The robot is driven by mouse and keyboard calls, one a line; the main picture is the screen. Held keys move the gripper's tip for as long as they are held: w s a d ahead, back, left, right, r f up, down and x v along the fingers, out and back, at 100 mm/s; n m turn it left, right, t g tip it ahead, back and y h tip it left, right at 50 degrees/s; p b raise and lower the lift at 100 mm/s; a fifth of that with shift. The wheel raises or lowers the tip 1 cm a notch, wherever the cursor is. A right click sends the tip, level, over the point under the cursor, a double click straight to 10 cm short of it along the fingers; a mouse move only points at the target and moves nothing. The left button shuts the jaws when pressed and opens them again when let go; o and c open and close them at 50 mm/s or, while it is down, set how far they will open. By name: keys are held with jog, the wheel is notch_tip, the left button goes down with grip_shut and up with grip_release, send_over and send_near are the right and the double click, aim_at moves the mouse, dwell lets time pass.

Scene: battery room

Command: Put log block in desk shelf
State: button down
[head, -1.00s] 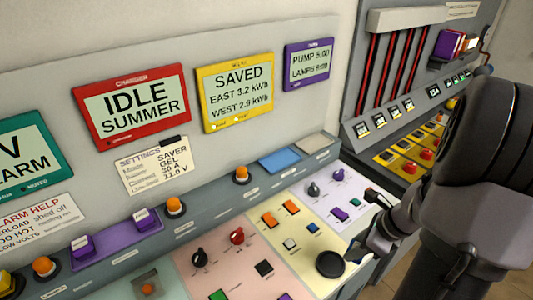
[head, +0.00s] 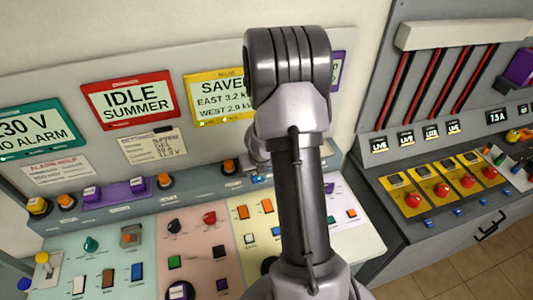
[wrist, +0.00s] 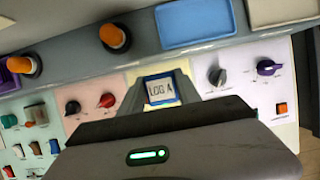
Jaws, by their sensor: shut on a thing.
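The log block (wrist: 161,92) has a blue frame and a pale face reading "LOG A". It shows in the wrist view between the fingers of my gripper (wrist: 163,79), which is shut on it. Beyond it, the grey raised ledge (wrist: 150,55) of the desk carries a blue shallow tray (wrist: 195,24) and a beige tray (wrist: 283,11). I cannot tell whether either is the desk shelf. In the head view my arm stands in front of the ledge and hides the gripper and block. A bit of the blue tray (head: 262,180) shows beside the arm.
The sloped desk holds knobs and buttons, such as a red knob (head: 209,218) and orange buttons (wrist: 115,36) along the ledge. Wall displays stand behind, including the red "IDLE SUMMER" one (head: 128,98). A second console (head: 450,195) with red buttons is at right; floor (head: 480,270) lies below.

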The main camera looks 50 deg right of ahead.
jog(key=w+d+p, duration=0.2)
jog(key=d, duration=0.2)
jog(key=w+d+p, duration=0.1)
jog(key=d+p, duration=0.1)
jog(key=d, duration=0.2)
jog(key=w+d+f+p, duration=0.1)
jog(key=w+d+p, duration=0.1)
jog(key=d, duration=0.2)
jog(key=shift+w+d+f, duration=0.1)
jog(key=shift+w+d, duration=0.25)
jog(key=shift+d, duration=0.05)
jog(key=shift+d+f, duration=0.15)
jog(key=shift+f, duration=0.2)
jog(key=shift+w+f, duration=0.1)
jog(key=shift+f, duration=1.4)
jog(key=shift+b, duration=0.3)
jog(key=shift+f, duration=0.15)
jog(key=c, duration=0.9)
grip_release()
jog(key=shift+o, duration=0.2)
